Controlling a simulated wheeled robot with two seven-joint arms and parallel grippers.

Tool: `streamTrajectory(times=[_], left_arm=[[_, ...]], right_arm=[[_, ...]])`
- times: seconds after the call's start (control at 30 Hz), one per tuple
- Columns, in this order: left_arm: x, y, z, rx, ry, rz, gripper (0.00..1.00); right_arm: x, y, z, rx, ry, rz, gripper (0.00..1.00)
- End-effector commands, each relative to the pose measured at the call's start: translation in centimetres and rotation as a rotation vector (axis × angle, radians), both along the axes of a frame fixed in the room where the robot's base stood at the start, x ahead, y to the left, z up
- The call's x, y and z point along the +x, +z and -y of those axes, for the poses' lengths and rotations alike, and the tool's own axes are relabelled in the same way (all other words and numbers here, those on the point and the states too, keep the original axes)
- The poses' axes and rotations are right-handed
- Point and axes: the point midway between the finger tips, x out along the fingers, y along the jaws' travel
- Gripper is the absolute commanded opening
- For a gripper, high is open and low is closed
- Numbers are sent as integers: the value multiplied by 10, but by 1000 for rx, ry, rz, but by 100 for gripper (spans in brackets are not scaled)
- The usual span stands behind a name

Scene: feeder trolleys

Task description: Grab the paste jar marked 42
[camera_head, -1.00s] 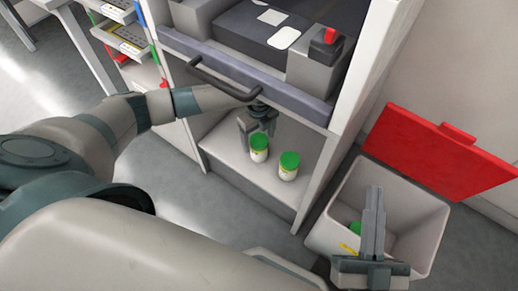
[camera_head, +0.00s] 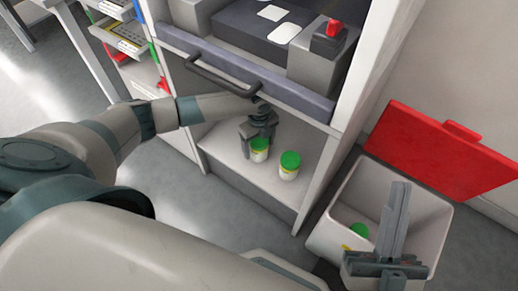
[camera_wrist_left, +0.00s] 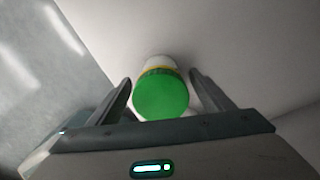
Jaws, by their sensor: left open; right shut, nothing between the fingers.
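Two white paste jars with green lids stand upright on the low shelf of the cabinet. The left jar (camera_head: 259,151) is at my left gripper (camera_head: 257,146), whose fingers are open on either side of it. In the left wrist view a jar's green lid (camera_wrist_left: 161,95) lies between the two open fingers of the left gripper (camera_wrist_left: 160,88), with visible gaps on both sides. The right jar (camera_head: 289,166) stands just beside it. No number is readable on either jar. My right gripper (camera_head: 397,215) is shut and empty above the grey bin.
The open grey bin (camera_head: 436,222) holds a green-lidded item (camera_head: 358,231); its red lid (camera_head: 436,148) stands against the wall. A drawer front with a dark handle (camera_head: 222,79) is above the shelf (camera_head: 225,157). A rack of trays (camera_head: 127,42) is at left.

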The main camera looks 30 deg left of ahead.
Motion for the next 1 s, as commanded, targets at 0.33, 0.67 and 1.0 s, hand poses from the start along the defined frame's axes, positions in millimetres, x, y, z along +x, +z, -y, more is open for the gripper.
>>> streamTrajectory(times=[0.33, 0.67, 1.0], left_arm=[[0, -27, 0, 0, -1, -1, 74], [0, -27, 0, 0, -1, 0, 74], [0, -27, 0, 0, -1, 0, 11]], right_arm=[[1, 18, 11, 30, -19, 117, 0], [1, 17, 11, 30, -19, 113, 0], [0, 17, 11, 29, -19, 111, 0]])
